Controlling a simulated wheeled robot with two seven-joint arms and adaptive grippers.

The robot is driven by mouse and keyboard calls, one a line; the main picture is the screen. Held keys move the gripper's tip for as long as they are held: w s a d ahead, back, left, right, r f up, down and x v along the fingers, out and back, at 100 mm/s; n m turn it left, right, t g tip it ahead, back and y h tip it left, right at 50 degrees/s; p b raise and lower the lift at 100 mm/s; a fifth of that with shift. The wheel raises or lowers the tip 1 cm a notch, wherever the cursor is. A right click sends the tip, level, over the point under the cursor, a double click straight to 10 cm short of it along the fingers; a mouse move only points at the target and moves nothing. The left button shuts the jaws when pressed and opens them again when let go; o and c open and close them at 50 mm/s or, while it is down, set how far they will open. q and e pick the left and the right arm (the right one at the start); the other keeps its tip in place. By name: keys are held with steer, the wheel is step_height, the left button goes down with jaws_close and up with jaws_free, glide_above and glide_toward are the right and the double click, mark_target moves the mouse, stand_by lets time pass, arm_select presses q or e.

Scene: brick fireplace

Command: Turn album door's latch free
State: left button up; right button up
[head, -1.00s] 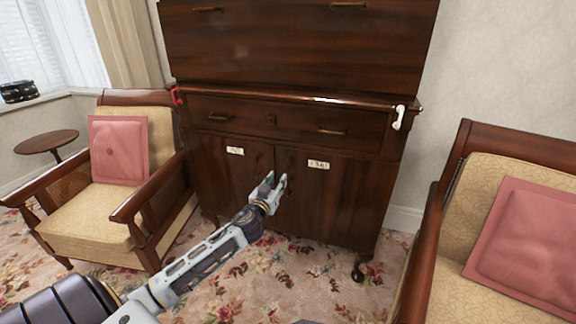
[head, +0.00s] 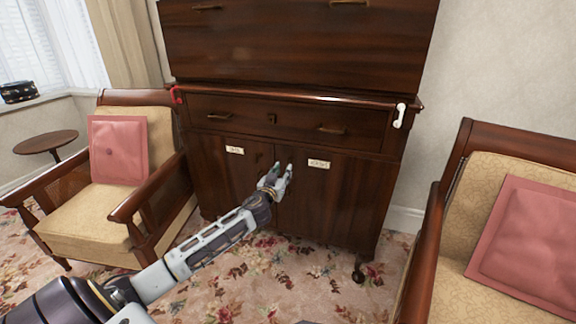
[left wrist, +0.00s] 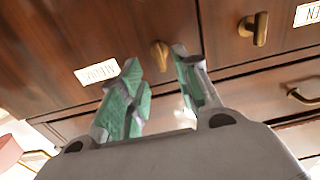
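The dark wooden cabinet (head: 330,205) has two doors, each with a white label and a small brass latch. The right door's label (head: 319,164) shows inverted in the left wrist view (left wrist: 97,72) and seems to read album, though blurred. Its latch (left wrist: 160,55) appears between the spread green-padded fingers of my left gripper (left wrist: 157,75); contact cannot be told. In the head view the left gripper (head: 282,168) is open before the doors' meeting line and hides that latch. The other door's latch (left wrist: 253,30) is clear of the fingers. My right gripper is out of view.
A drawer (head: 290,122) with handles runs above the doors. A red thing (head: 177,95) and a white one (head: 400,116) hang at the cabinet's top corners. Cushioned armchairs stand left (head: 85,220) and right (head: 470,240). Flowered carpet lies open in front.

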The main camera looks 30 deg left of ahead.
mark_target(288, 163)
arm_select(q)
steer(key=b+x, duration=0.1)
steer(key=x, duration=0.5)
steer(key=shift+w, duration=0.3)
steer(key=shift+w+b, duration=0.2)
steer(key=shift+b, duration=0.1)
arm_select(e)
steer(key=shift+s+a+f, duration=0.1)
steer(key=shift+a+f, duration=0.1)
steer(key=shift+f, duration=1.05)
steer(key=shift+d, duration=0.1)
arm_select(q)
jaws_close()
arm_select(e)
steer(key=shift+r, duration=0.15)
